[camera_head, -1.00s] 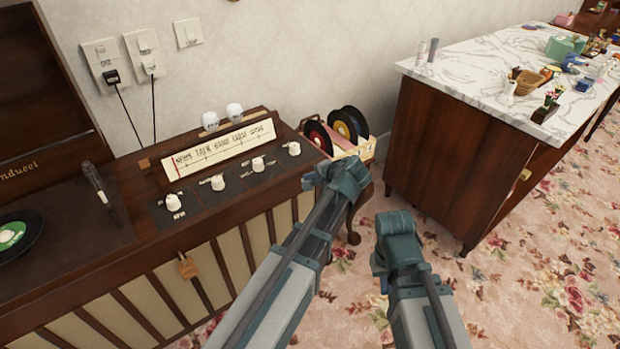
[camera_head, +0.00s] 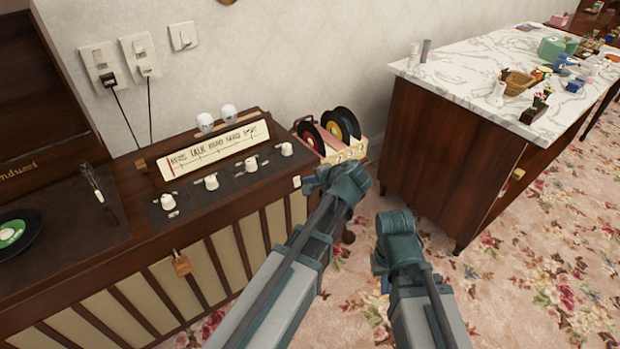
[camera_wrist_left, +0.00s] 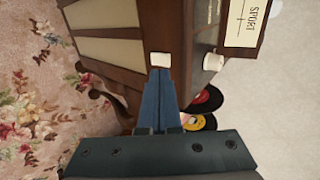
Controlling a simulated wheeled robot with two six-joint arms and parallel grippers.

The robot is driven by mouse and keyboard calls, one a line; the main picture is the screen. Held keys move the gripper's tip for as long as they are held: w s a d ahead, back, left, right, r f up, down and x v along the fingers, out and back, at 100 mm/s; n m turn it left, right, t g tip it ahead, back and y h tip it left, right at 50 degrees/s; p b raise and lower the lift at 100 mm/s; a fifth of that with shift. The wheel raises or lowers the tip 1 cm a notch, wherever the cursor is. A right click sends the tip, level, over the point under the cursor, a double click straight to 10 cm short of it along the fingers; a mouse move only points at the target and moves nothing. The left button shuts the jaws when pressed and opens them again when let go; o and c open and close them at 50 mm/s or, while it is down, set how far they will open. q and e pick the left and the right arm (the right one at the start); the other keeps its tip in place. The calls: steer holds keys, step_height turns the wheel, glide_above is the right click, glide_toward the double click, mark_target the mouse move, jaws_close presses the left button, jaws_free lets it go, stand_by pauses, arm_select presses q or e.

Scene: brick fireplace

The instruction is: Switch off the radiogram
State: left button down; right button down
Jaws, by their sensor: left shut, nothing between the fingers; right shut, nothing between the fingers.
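The radiogram (camera_head: 215,215) is a dark wooden cabinet with slatted panels, at the left of the head view. Its top carries a lettered dial (camera_head: 215,148) and a row of white knobs, the rightmost knob (camera_head: 286,149) near the right end. A small white switch (camera_head: 297,181) sits on the front near the right corner; it also shows in the left wrist view (camera_wrist_left: 161,59). My left gripper (camera_head: 316,182) is shut and empty, its blue fingertips right by this switch (camera_wrist_left: 160,71); contact cannot be told. My right gripper (camera_head: 385,262) is shut and empty, lower right, away from the radiogram.
A record rack (camera_head: 335,135) stands just behind my left gripper. A marble-topped counter (camera_head: 480,85) with several small items is at the right. Wall sockets (camera_head: 105,70) with plugged cords are above the radiogram. Floral carpet (camera_head: 530,270) lies open at lower right.

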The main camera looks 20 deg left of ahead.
arm_select(q)
steer(key=w+a+r+p+v, duration=0.1)
steer(key=p+v, duration=0.6)
steer(key=v, duration=0.2)
steer(key=shift+s+r, duration=0.15)
steer(key=shift+r, duration=0.45)
steer(key=shift+d, duration=0.1)
steer(key=s+a+f+n+g+h, duration=0.2)
steer(key=s+f+n+g+h, duration=0.45)
steer(key=s, duration=0.65)
steer(key=s+d+f+m, duration=0.25)
steer(key=s+d, duration=0.35)
steer(key=d, duration=0.5)
step_height(320, 180, up, 18)
steer(key=p, duration=1.7)
